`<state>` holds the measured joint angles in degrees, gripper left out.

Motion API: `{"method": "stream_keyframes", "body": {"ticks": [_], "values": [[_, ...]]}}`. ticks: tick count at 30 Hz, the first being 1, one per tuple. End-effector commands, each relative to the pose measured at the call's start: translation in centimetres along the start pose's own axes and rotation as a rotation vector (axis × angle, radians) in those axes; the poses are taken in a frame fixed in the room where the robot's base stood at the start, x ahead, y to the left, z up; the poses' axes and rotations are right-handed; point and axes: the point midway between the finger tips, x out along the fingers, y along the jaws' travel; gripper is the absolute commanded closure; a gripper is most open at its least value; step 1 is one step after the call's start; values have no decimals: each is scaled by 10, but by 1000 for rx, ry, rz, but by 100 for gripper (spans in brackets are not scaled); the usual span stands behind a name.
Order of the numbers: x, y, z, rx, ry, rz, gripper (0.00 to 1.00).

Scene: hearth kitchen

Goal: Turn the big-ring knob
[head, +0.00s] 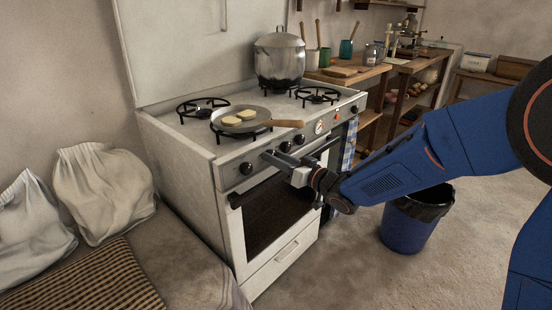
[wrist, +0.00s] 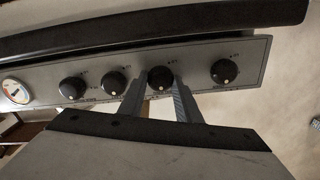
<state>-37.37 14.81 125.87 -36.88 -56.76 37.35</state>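The stove's front panel carries several black knobs. In the wrist view, which looks upside down, my gripper (wrist: 158,82) has its two grey fingers spread apart, one on each side of a black knob (wrist: 160,78). I cannot tell whether the fingers touch it. The other knobs there are one to the right (wrist: 224,71) and two to the left (wrist: 113,82). In the head view my gripper (head: 270,157) is at the panel, hiding the knob in front of it. The leftmost knob (head: 246,168) shows beside it. Which knob is the big-ring one cannot be read.
A pan (head: 240,120) with two pale rounds stands on the front left burner, its wooden handle reaching over the panel. A steel pot (head: 280,60) stands at the back. The oven handle (head: 236,200) runs below the knobs. A blue bin (head: 415,220) stands right.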

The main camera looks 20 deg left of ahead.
Motion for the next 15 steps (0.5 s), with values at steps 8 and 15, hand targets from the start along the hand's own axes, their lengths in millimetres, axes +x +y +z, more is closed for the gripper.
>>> {"method": "stream_keyframes", "body": {"ticks": [8,15], "values": [[0,0,0,-4,0,0,92],[0,0,0,-67,0,0,92]]}}
